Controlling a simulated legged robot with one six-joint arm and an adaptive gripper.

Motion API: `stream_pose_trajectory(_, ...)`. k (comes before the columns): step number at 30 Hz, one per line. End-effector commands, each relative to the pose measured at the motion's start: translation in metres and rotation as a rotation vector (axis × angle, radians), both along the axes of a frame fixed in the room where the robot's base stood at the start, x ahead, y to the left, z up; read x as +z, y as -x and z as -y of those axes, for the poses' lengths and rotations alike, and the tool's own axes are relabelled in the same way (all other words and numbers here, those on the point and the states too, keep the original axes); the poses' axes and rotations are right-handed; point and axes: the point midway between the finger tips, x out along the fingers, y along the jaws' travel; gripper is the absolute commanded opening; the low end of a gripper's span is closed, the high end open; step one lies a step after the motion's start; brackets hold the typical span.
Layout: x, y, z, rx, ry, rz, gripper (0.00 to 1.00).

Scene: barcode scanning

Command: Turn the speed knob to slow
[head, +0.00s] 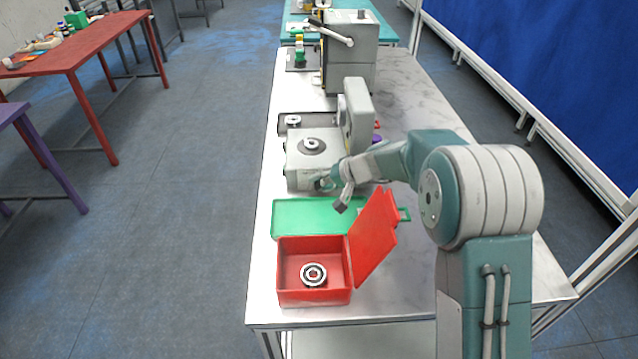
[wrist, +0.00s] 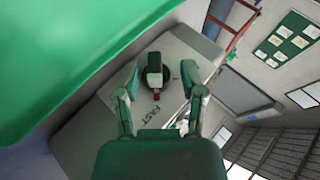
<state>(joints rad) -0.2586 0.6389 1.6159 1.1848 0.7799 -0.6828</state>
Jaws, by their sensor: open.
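The speed knob (wrist: 155,72) is a dark round knob with a small red mark, on the grey front panel (wrist: 180,55) of the machine (head: 303,174). The word FAST is printed on the panel beside it. In the wrist view the two fingers of my gripper (wrist: 160,78) are apart, one on each side of the knob, with visible gaps. I cannot tell how far the tips reach along the knob. In the head view my gripper (head: 338,188) is at the machine's front face and partly hides the knob area.
An open red box (head: 288,297) with a bearing (head: 313,274) inside stands in front, its red lid (head: 374,238) raised close below my gripper. A green box (head: 300,215) lies just before the machine. Another bearing (head: 311,145) sits on the machine. The table's right front is clear.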

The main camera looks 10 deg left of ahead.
Motion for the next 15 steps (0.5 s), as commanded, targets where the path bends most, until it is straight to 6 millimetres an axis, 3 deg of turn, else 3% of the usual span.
stream_pose_trajectory(11,-0.0065,-0.0030,-0.0075,-0.002,-0.001,0.002,0.51)
stream_pose_trajectory(12,-0.0066,-0.0030,-0.0079,-0.002,-0.001,0.002,0.48)
stream_pose_trajectory(15,-0.0069,-0.0030,-0.0078,-0.002,-0.001,0.002,0.03)
